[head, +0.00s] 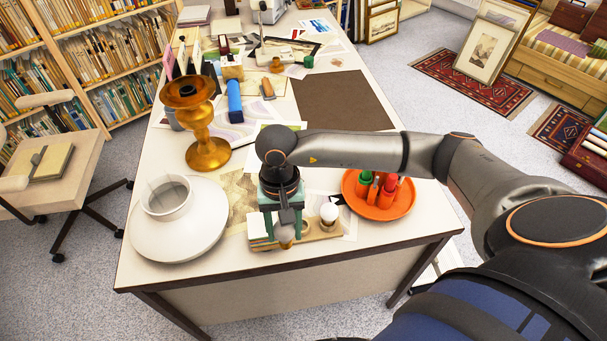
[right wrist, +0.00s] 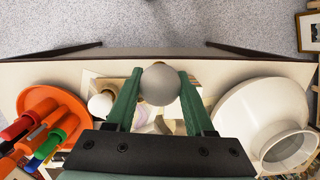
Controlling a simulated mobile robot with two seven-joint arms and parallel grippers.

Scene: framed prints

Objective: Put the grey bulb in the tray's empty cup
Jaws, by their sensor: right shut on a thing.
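My right gripper (head: 284,224) has green fingers and points down over the near part of the desk. In the right wrist view the gripper (right wrist: 158,88) is shut on the grey bulb (right wrist: 160,84), whose round globe shows between the fingertips. In the head view the gripper largely hides the bulb. The wooden tray (head: 321,234) lies below, near the desk's front edge. A white bulb (head: 329,212) stands upright at its right end and also shows in the wrist view (right wrist: 100,104). The empty cup is hidden by the gripper. My left gripper is out of view.
An orange dish (head: 394,210) with red and green items stands right of the tray. A white round vessel (head: 165,243) stands left, with an amber candlestick (head: 207,153) behind it. The desk's front edge (head: 300,259) is close to the tray.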

